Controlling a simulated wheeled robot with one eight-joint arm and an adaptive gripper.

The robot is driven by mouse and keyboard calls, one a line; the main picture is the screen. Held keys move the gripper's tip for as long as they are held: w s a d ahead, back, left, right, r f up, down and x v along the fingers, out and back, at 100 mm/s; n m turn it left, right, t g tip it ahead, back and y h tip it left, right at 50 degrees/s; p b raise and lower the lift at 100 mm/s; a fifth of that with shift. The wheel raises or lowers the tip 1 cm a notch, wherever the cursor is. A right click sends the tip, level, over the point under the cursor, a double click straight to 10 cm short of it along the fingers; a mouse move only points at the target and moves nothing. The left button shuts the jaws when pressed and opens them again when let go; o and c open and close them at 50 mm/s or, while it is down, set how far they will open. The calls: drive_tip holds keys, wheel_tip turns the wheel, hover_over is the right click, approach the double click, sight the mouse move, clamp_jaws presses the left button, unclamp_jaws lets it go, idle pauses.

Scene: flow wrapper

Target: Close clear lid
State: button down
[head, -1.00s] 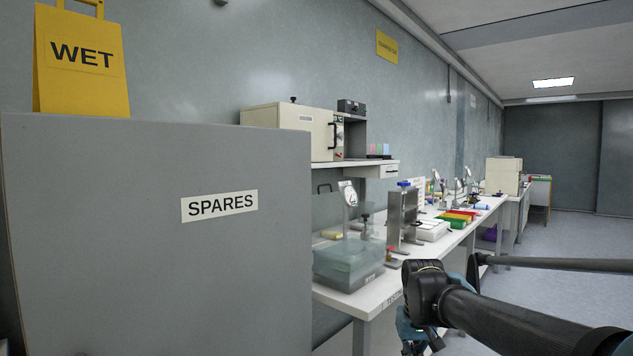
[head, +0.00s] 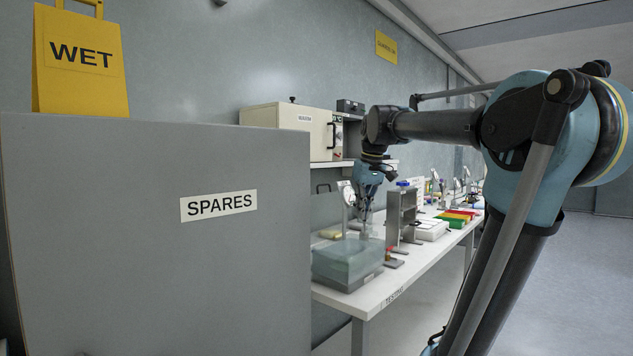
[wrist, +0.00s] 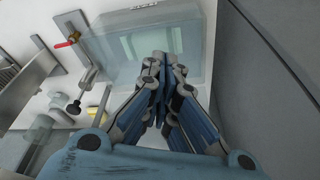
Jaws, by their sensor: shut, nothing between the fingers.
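A clear-walled tank (head: 345,262) on a dark base stands on the near end of the white bench in the head view. A see-through panel (head: 325,212), seemingly its clear lid, stands upright behind it, with a dark handle near its top edge. My gripper (head: 366,222) points down near the tank, by the dial gauge (head: 349,195), and hides part of that area. In the wrist view my gripper (wrist: 165,65) is shut and empty, its fingertips overlapping the edge of the tank (wrist: 195,45). I cannot tell whether they touch anything.
A grey SPARES cabinet (head: 150,270) with a yellow WET sign (head: 80,65) blocks the near left. A metal stand (head: 402,212) and a red-handled valve (wrist: 68,41) are close to the tank. A shelf with a beige oven (head: 290,128) hangs above.

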drive_tip(key=w+a+r+n+y, duration=0.1)
drive_tip(key=w+a+r+n, duration=0.4)
drive_tip(key=w+a+r, duration=1.15)
drive_tip(key=d+x, duration=0.1)
drive_tip(key=x, duration=0.8)
drive_tip(key=shift+s+d+r, duration=0.1)
drive_tip(key=shift+s+d, duration=1.1)
drive_tip(key=shift+d, duration=0.2)
drive_tip(key=shift+s+y, duration=0.15)
drive_tip(key=shift+y, duration=0.15)
